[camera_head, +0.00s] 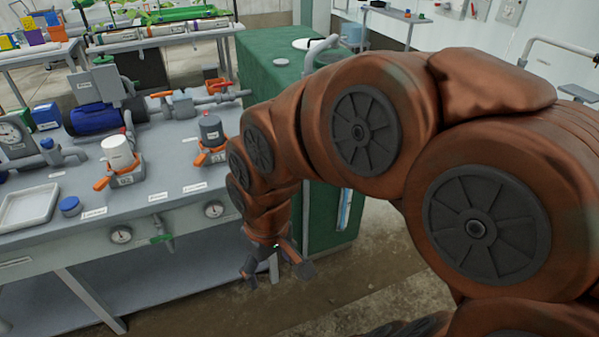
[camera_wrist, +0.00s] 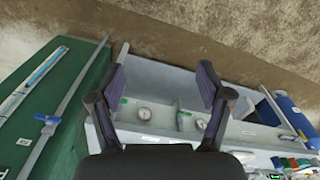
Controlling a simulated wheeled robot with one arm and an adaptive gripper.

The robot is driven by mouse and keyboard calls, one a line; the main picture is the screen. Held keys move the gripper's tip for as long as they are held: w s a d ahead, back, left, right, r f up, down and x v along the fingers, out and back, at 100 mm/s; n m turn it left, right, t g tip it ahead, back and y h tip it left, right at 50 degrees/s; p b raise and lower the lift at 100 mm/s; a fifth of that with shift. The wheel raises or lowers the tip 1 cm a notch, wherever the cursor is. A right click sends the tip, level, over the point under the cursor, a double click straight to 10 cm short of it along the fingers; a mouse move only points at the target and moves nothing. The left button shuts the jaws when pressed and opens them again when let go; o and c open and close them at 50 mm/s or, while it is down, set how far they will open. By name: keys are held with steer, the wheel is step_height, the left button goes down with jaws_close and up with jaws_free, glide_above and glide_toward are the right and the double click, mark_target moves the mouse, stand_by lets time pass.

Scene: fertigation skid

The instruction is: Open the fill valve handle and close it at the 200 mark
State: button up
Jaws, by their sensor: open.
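My gripper (camera_head: 277,268) hangs in front of the skid's right end, beside the green tank (camera_head: 288,88), with its fingers apart and empty. In the wrist view my gripper (camera_wrist: 162,88) is open, with the grey bench front and its gauges beyond the fingers. The green tank is at left there, with a pale blue and white level strip (camera_wrist: 32,82) on it; its marks are too small to read. A blue valve handle (camera_wrist: 45,118) sits by a grey pipe near that tank. I cannot tell from the labels whether it is the fill valve handle.
The grey bench (camera_head: 180,185) carries a white canister (camera_head: 117,152), a dark canister (camera_head: 210,131), orange handles (camera_head: 102,183) and a white tray (camera_head: 28,207). A green handle (camera_head: 161,238) and gauges (camera_head: 120,235) are on its front. The floor (camera_head: 350,275) before the tank looks clear.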

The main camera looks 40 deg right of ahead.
steer(key=o, duration=0.3)
steer(key=w+d+f+t+b, duration=0.1)
steer(key=w+d+f+b, duration=0.1)
steer(key=w+f, duration=0.1)
steer(key=w+d+f+t+b, duration=0.1)
steer(key=w+d+f+b, duration=0.1)
steer(key=w, duration=0.4)
steer(key=w+d+f+t+b, duration=0.2)
steer(key=w+f, duration=0.2)
steer(key=shift+w+d+f+b, duration=0.3)
steer(key=shift+w+b, duration=0.05)
steer(key=w+d+f+t+b, duration=0.5)
steer(key=w+d+b, duration=0.1)
steer(key=w+d, duration=0.3)
steer(key=d+m+t+h+b, duration=0.4)
steer(key=d+t+h+b, duration=0.45)
steer(key=d, duration=1.45)
steer(key=shift+w+d+f+g+y+b, duration=0.15)
steer(key=shift+w+d+y+b, duration=0.25)
steer(key=shift+w, duration=0.9)
steer(key=shift+w+d+f+g+y+b, duration=0.1)
steer(key=shift+w+d+g+y+b, duration=0.3)
steer(key=shift+w, duration=0.95)
steer(key=shift+w+d+f+y+b, duration=0.15)
steer(key=shift+w+d+y, duration=0.3)
steer(key=shift+w, duration=0.85)
steer(key=shift+a+r, duration=0.15)
steer(key=c, duration=0.8)
steer(key=shift+o, duration=0.2)
steer(key=shift+a, duration=0.1)
